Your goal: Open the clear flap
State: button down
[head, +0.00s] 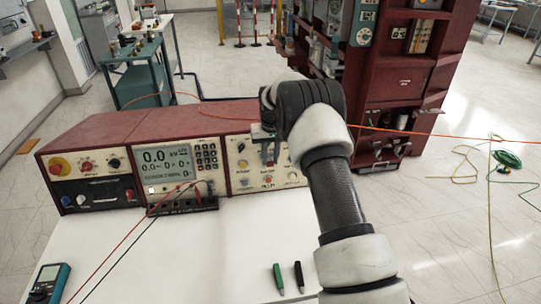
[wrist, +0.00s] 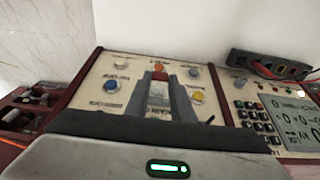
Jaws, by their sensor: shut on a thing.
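My gripper (wrist: 160,82) reaches down to the right-hand panel (wrist: 120,78) of the red console, and its two grey fingers are closed around a small piece at the red switch (wrist: 158,92). That piece appears to be the clear flap, but it is see-through and small, so its outline and angle cannot be made out. In the head view my gripper (head: 264,134) is in front of the same panel (head: 243,183), partly hidden by my wrist. A red part (head: 269,153) shows just below the fingers.
The display (head: 166,161) is to the left. Green and black markers (head: 278,278) lie on the white table (head: 200,262). An orange cable (head: 400,131) runs behind my arm.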

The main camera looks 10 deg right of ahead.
jog(key=shift+w+r+g, duration=0.1)
jog(key=shift+g, duration=0.2)
dwell(0.4)
jog(key=c, duration=1.5)
grip_release()
jog(key=r, duration=0.5)
jog(key=s+r, duration=0.1)
jog(key=r, duration=0.5)
jog(key=s+r, duration=0.1)
jog(key=r, duration=0.5)
jog(key=shift+r, duration=0.15)
jog(key=shift+w, duration=0.1)
